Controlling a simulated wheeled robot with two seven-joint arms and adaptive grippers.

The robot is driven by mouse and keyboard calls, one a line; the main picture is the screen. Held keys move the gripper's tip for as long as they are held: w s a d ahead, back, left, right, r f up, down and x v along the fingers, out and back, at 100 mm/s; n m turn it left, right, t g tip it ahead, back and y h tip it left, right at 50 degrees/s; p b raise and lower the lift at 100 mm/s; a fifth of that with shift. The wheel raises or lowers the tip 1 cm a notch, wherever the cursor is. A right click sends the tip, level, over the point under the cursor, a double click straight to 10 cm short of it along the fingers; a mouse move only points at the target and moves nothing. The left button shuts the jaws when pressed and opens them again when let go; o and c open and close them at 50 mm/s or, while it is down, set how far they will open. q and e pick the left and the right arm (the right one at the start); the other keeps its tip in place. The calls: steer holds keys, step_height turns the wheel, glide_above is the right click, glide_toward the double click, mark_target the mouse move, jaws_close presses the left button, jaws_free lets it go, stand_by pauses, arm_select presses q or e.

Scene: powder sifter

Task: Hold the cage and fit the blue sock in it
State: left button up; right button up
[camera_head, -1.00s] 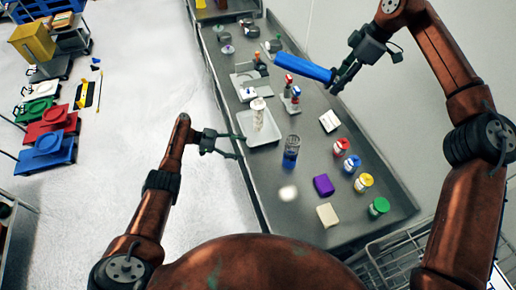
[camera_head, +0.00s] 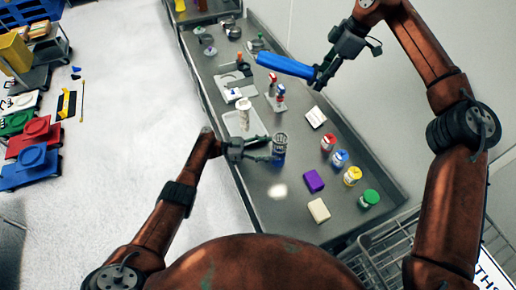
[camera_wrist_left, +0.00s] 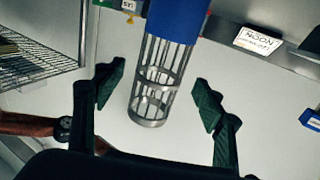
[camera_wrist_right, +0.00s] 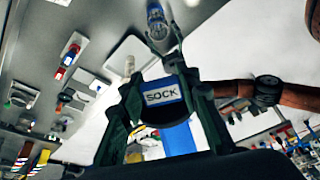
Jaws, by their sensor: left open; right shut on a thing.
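The wire cage (camera_head: 280,141) stands upright on the bench, its lower part blue. My left gripper (camera_head: 266,150) is open at the cage. In the left wrist view the cage (camera_wrist_left: 160,75) lies between the two spread fingers, with a gap on each side. The blue sock (camera_head: 285,66) is long and straight. My right gripper (camera_head: 319,76) is shut on one end of it and holds it above the far part of the bench, apart from the cage. In the right wrist view a SOCK label (camera_wrist_right: 161,95) shows between the fingers, with the blue sock (camera_wrist_right: 180,138) partly hidden.
A white cylinder (camera_head: 243,112) stands in a pale tray (camera_head: 256,128) beside the cage. Several jars with coloured lids (camera_head: 340,158), a purple block (camera_head: 314,181) and a cream block (camera_head: 318,210) stand to the right.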

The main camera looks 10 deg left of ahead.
arm_select(q)
steer(key=shift+w+d, duration=0.15)
steer(key=shift+d, duration=0.85)
steer(key=shift+c, duration=0.4)
